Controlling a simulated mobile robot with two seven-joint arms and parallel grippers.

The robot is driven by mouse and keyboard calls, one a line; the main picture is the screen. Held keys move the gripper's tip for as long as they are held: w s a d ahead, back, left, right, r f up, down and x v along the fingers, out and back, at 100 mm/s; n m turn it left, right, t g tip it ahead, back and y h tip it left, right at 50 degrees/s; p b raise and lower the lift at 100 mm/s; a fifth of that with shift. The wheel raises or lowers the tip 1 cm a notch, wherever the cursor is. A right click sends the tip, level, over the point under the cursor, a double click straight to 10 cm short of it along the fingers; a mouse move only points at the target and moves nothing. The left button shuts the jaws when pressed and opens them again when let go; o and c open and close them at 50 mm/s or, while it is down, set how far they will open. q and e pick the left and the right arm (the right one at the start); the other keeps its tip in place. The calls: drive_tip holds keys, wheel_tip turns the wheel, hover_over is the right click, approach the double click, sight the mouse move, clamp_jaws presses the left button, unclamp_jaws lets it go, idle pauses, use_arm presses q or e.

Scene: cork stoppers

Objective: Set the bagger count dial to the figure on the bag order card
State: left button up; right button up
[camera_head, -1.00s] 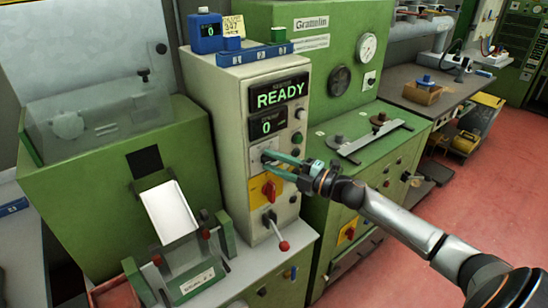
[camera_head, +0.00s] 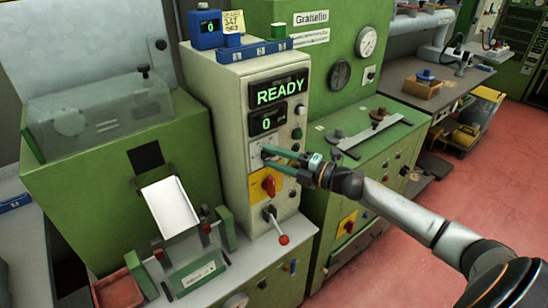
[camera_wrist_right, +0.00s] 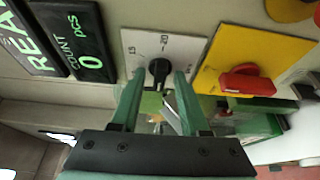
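The count dial is a black knob (camera_wrist_right: 159,70) on a white plate (camera_wrist_right: 190,47) with printed figures; "15" and "20" show in the right wrist view. My right gripper (camera_wrist_right: 160,76) has its two green fingers on either side of the knob, open, with small gaps seeming to remain. In the head view the right gripper (camera_head: 268,157) reaches the dial plate, and its fingers hide the knob. The count display (camera_head: 267,122) reads 0, also in the right wrist view (camera_wrist_right: 90,62). The yellow card (camera_head: 233,22) stands on top of the cabinet; its writing is too small to read surely.
Below the dial are a red switch on a yellow plate (camera_head: 268,185) and a red-ended lever (camera_head: 283,239). The upper display (camera_head: 279,90) says READY. A blue counter box (camera_head: 206,29) and a blue tray (camera_head: 250,51) sit on top. A green machine (camera_head: 350,165) stands at the right.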

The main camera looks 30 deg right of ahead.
drive_tip(key=shift+s, duration=0.15)
drive_tip(key=v, duration=1.2)
drive_tip(key=shift+b, duration=0.4)
drive_tip(key=shift+s+d+f, duration=0.1)
idle(0.3)
drive_tip(key=s+a+f+m+g+h, duration=0.1)
drive_tip(key=s+a+f+m+h, duration=0.25)
drive_tip(key=f+m, duration=0.5)
drive_tip(key=s+a+f+m+g+h, duration=0.1)
drive_tip(key=s+a+f+m+h, duration=0.4)
drive_tip(key=f, duration=0.6)
drive_tip(key=s+a+f+m+g+y, duration=0.1)
drive_tip(key=s+a+f+m+g, duration=0.1)
drive_tip(key=s+a+f+m, duration=0.2)
drive_tip(key=s+a+f+m+g+y, duration=0.1)
drive_tip(key=s+a+f+m+g, duration=0.1)
drive_tip(key=a, duration=0.9)
wheel_tip(320, 180, down, 3)
drive_tip(key=shift+s+f+m+g+y+p, duration=0.1)
drive_tip(key=shift+s+m+g+y+p, duration=0.3)
drive_tip(key=shift+s+m, duration=0.6)
drive_tip(key=shift+w, duration=0.1)
